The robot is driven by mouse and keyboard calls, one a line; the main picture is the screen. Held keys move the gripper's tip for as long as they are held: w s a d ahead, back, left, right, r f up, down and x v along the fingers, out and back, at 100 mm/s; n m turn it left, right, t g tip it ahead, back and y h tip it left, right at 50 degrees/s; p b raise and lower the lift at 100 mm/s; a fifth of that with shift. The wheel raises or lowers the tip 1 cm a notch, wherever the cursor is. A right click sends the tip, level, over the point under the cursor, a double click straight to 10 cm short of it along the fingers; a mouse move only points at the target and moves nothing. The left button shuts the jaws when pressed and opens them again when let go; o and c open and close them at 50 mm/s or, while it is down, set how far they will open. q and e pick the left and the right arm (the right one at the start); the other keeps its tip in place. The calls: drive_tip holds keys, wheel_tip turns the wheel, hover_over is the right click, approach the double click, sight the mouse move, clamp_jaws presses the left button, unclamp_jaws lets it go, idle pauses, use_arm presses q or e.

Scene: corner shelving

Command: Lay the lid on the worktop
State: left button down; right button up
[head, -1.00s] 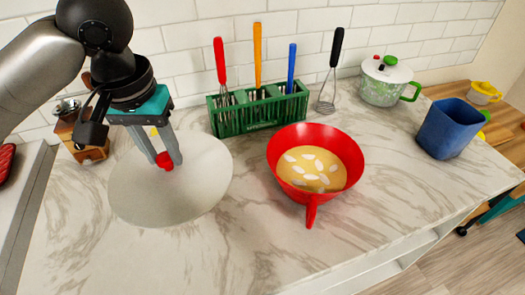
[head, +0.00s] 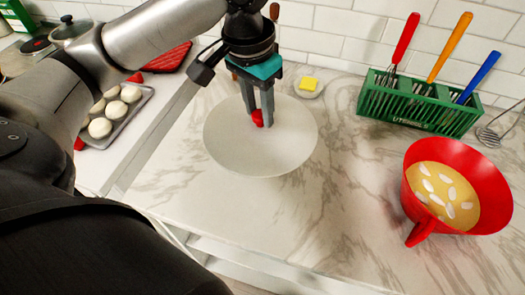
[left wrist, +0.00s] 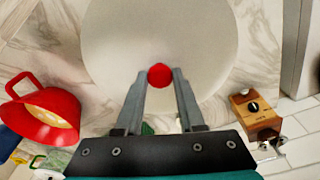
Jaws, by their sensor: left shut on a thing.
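The lid (head: 235,140) is a wide pale grey disc with a red knob (head: 257,118) at its middle. My left gripper (head: 259,115) points down and is shut on the knob. The lid is roughly level over the left part of the marble worktop (head: 180,185); I cannot tell whether its rim touches the surface or hangs just above it. In the left wrist view the fingers close on the knob (left wrist: 159,75), with the lid (left wrist: 205,35) spread out beyond. My right gripper is not in view.
A tray of white buns (head: 125,112) lies left. Marble between lid and pan is clear.

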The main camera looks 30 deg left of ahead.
use_arm(q)
wheel_tip(320, 180, down, 12)
drive_tip(key=b, duration=0.3)
drive_tip(key=shift+b, duration=0.3)
drive_tip(key=c, duration=0.5)
unclamp_jaws()
drive_tip(key=shift+f, duration=0.1)
drive_tip(key=r+p, duration=0.1)
drive_tip(key=r, duration=0.3)
drive_tip(key=s+r+p, duration=0.1)
drive_tip(key=r+p, duration=0.1)
drive_tip(key=r, duration=0.2)
drive_tip(key=r+p, duration=0.1)
drive_tip(key=r, duration=0.3)
drive_tip(key=shift+s+a+r+p, duration=0.15)
drive_tip(key=shift+s+p, duration=0.05)
drive_tip(key=shift+p, duration=0.1)
